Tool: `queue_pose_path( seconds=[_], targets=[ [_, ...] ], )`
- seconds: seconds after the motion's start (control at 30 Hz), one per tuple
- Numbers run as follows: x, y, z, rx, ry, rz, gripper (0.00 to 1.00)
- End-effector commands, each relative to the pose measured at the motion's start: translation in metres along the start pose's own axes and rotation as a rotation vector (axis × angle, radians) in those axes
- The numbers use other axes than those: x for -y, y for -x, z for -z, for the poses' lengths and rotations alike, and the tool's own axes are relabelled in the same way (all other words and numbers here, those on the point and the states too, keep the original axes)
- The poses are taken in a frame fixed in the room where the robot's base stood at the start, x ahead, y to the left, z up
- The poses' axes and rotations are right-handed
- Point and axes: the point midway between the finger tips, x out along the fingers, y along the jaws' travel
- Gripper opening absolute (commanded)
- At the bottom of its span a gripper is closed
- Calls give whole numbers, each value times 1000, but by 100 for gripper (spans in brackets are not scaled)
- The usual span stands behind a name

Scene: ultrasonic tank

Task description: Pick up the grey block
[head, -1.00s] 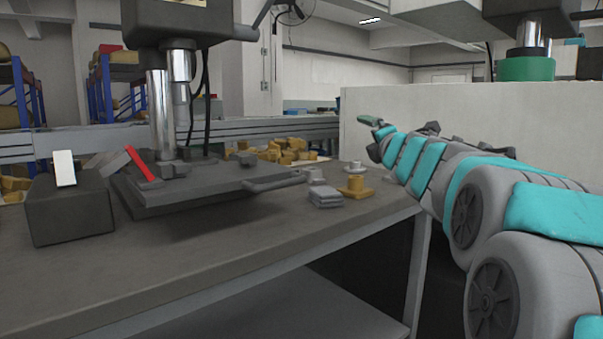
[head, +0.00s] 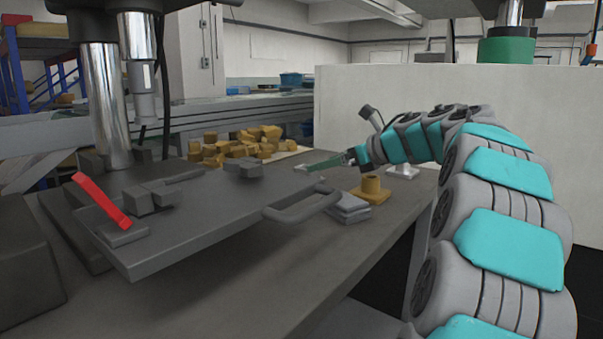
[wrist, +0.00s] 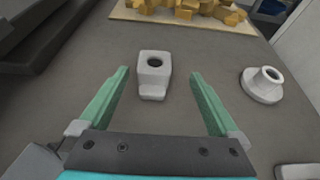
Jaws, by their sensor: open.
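A light grey block (wrist: 154,64) with a round dark hole in its raised end stands on the dark table in the wrist view. My gripper (wrist: 160,74) is open, with one green finger on each side of the block and a visible gap to both. The block lies between the fingertips and nothing is held. In the head view my gripper (head: 318,165) reaches low over the table, beyond the yellow flanged piece. There the fingers partly cover the area of the block, so its details are hard to make out.
A pale flanged piece (wrist: 262,85) stands to the right of my gripper. A yellow flanged piece (head: 371,190) and stacked grey plates (head: 348,208) stand nearer the table's front edge. A machine plate with a handle (head: 301,205) is at left. Yellow blocks (head: 235,147) lie behind.

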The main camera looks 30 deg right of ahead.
Motion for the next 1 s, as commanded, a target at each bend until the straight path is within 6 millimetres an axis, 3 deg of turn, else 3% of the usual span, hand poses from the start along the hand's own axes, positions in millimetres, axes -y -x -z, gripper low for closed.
queue_pose_path(
  seconds=[0.1, 0.43, 0.73, 1.0],
  targets=[
    [-2, -20, -2, 1, 0, -5, 98],
    [-4, -45, -2, 0, -1, -4, 98],
    [-10, -82, -2, 1, -3, -5, 98],
    [-8, -89, -2, 1, -2, 0, 98]
  ],
)
